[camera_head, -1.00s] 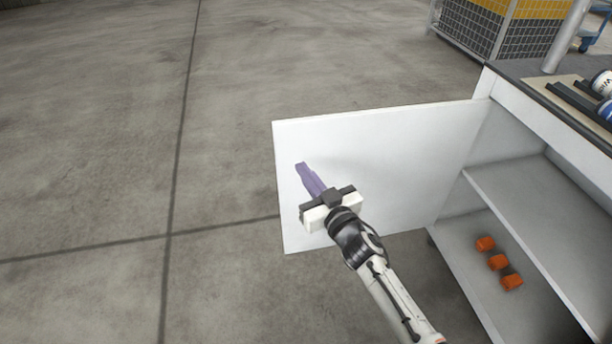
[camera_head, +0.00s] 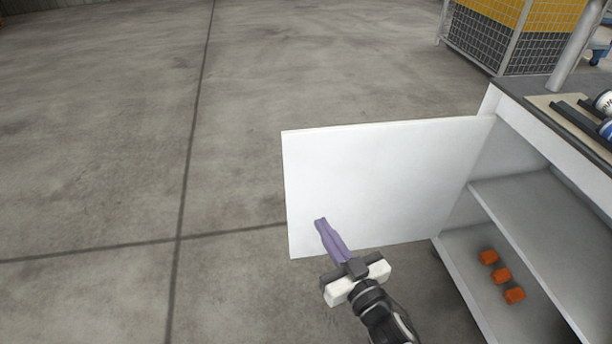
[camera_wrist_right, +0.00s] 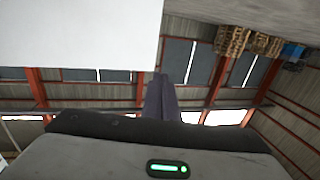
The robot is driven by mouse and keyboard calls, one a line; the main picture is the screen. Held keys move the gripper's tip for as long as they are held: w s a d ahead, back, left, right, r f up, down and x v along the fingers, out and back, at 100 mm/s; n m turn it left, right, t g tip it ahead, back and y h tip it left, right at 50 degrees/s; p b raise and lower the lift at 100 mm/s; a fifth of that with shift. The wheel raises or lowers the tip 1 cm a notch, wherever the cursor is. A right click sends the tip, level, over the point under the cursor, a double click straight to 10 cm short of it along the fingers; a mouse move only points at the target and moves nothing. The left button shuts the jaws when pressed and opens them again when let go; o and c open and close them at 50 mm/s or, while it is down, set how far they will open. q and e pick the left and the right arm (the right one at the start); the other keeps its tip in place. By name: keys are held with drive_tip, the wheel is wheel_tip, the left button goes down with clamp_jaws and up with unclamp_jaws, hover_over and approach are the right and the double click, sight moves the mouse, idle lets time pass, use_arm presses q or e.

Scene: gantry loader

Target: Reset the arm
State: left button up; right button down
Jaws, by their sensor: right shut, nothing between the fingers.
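My right gripper (camera_head: 322,222) is in front of the open white cabinet door (camera_head: 375,175), near its lower left part in the head view. Its purple fingers lie together, with nothing between them. I cannot tell from the head view how far the fingertips are from the door. In the right wrist view the closed fingers (camera_wrist_right: 161,98) point up the picture, and a plain white panel (camera_wrist_right: 80,32), probably the door, fills the upper left. My left gripper is in neither view.
The white cabinet (camera_head: 520,215) stands open at the right, with several orange blocks (camera_head: 501,275) on its lower surface. Dark rails and cans (camera_head: 606,103) lie on its top. A yellow mesh crate (camera_head: 510,35) stands behind. The concrete floor (camera_head: 90,130) at the left is clear.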

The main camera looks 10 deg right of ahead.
drive_tip(key=s+d+f+g+p, duration=0.1)
drive_tip(key=s+f+g+p, duration=0.1)
drive_tip(key=s, duration=0.5)
drive_tip(key=s+d+f+g+h+p, duration=0.1)
drive_tip(key=s+d+f+g, duration=0.1)
drive_tip(key=s+f+g, duration=0.2)
drive_tip(key=s+d+f+m+g+h+p, duration=0.1)
drive_tip(key=s+f+g+p, duration=0.1)
drive_tip(key=s, duration=0.9)
drive_tip(key=shift+d+f+g+p, duration=0.2)
drive_tip(key=shift+f+g+p, duration=0.15)
drive_tip(key=shift+f, duration=0.2)
drive_tip(key=shift+w, duration=0.15)
